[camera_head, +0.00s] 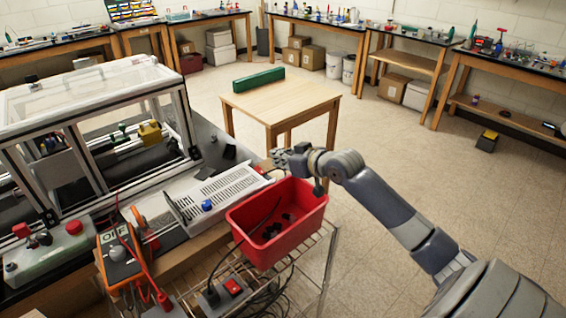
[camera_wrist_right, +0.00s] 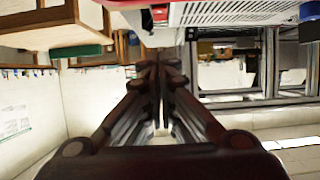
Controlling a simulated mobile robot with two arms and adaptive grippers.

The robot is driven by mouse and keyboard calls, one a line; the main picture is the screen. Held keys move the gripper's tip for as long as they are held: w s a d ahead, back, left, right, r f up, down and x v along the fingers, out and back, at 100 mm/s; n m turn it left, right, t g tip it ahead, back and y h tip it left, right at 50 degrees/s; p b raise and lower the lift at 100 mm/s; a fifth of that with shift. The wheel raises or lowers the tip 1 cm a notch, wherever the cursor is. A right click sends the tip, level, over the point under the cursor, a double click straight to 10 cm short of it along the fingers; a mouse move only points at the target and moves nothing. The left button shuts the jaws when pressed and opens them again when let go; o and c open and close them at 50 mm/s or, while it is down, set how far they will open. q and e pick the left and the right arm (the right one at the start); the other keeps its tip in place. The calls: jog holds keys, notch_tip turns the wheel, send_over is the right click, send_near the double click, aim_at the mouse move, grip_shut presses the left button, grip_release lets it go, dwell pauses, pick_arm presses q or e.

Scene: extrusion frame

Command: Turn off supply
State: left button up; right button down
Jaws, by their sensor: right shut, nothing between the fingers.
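The supply, a pale box with a perforated top (camera_head: 215,191), lies on the bench beside the frame. A blue knob (camera_head: 207,205) is on its near side. A small red part (camera_head: 261,170) shows at its far right end; a red part also shows in the right wrist view (camera_wrist_right: 160,13), above my fingertips. The perforated panel (camera_wrist_right: 225,12) fills the top of that view. My right gripper (camera_head: 279,158) is shut and empty, just beyond the supply's far right end. In the wrist view its fingers (camera_wrist_right: 160,68) meet. Contact with the red part cannot be told. My left gripper is out of view.
A red bin (camera_head: 313,208) with small dark parts stands right of the supply, below my right wrist. An orange multimeter (camera_head: 119,262) with red leads is at the left. A power strip with a red switch (camera_head: 233,286) and cables are below. A wooden table (camera_head: 285,98) stands behind.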

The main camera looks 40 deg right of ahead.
jog(key=shift+v, duration=0.8)
jog(key=shift+f, duration=0.1)
